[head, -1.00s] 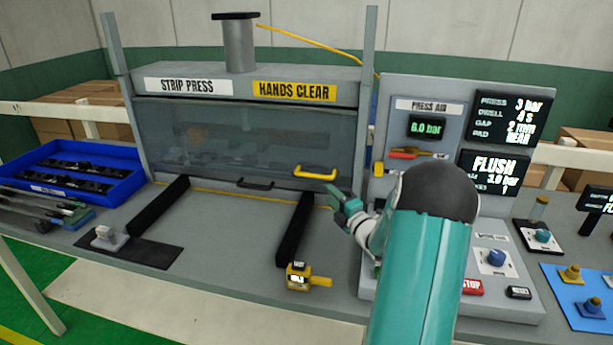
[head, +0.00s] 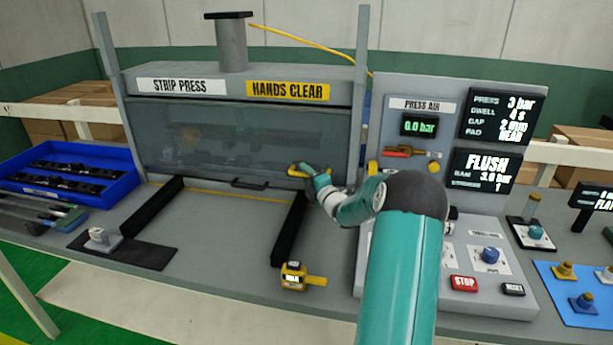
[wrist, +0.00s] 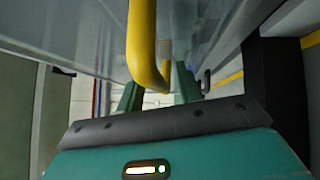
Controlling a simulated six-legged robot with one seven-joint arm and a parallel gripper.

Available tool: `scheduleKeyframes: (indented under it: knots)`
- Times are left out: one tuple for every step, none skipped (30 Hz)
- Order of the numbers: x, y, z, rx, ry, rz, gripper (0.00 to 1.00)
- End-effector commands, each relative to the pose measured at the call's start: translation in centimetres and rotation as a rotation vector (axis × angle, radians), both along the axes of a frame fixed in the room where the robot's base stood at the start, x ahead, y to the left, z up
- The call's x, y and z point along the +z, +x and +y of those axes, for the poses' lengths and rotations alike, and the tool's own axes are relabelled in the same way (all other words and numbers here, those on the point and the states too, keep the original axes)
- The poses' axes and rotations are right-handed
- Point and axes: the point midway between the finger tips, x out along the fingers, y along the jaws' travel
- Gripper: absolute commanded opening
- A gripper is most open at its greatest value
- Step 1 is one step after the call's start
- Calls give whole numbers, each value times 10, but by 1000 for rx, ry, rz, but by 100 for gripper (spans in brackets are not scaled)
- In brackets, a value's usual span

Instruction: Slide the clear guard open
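The clear guard (head: 220,140) is down across the front of the strip press, with dark shapes blurred behind it. A yellow handle (head: 294,171) sits at its lower right, and a dark handle (head: 250,184) is at its lower edge. My gripper (head: 308,174) is at the yellow handle and hides part of it. In the wrist view, my gripper (wrist: 158,95) has its two green fingers apart, with the yellow handle (wrist: 143,45) running down between them. The fingers do not look closed on it, and contact cannot be told.
Two black rails (head: 290,229) run forward from the press. A yellow gauge (head: 297,276) lies near the front edge. A blue tray (head: 110,188) is at left. The control panel (head: 440,281) with a red STOP button stands right, behind my arm. The bench between the rails is clear.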

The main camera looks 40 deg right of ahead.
Motion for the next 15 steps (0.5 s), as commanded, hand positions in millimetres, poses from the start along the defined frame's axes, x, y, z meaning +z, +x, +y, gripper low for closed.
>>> scheduleKeyframes:
  knots:
    - [0,0,0,0,0,0,36]
    - [0,0,0,0,0,0,36]
    - [0,0,0,0,0,0,34]
    - [0,0,0,0,0,0,28]
    - [0,0,0,0,0,0,22]
    - [0,0,0,0,0,0,14]
    - [0,0,0,0,0,0,8]
    - [0,0,0,0,0,0,3]
    - [0,0,0,0,0,0,0]
    - [0,0,0,0,0,0,0]
    - [0,0,0,0,0,0,0]
    - [0,0,0,0,0,0,0]
    - [0,0,0,0,0,0,0]
    - [0,0,0,0,0,0,0]
    - [1,0,0,0,-1,-1,0]
